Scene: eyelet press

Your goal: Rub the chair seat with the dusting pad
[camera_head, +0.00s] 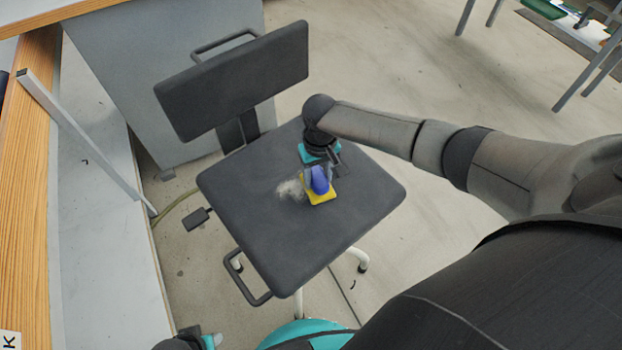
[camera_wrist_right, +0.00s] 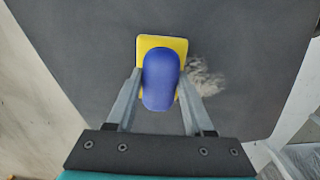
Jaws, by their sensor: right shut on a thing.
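The chair (camera_head: 231,82) has a dark grey seat (camera_head: 250,225), which also fills much of the right wrist view (camera_wrist_right: 85,60). The dusting pad (camera_head: 318,193) has a yellow base and a blue grip; it also shows in the right wrist view (camera_wrist_right: 161,80). The pad is at the seat's surface; I cannot tell how firmly it touches. My right gripper (camera_head: 322,172) is shut on the blue grip. A pale dust patch (camera_head: 290,189) lies on the seat just left of the pad, and right of it in the wrist view (camera_wrist_right: 206,77). Only a part of my left gripper shows at the bottom edge; its fingers are not clear.
The chair's backrest stands at the seat's far left side. A black loop-shaped armrest (camera_head: 245,283) sits by the near left edge. A wooden-edged table (camera_head: 30,180) stands at the left, with a grey panel (camera_head: 165,80) behind the chair.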

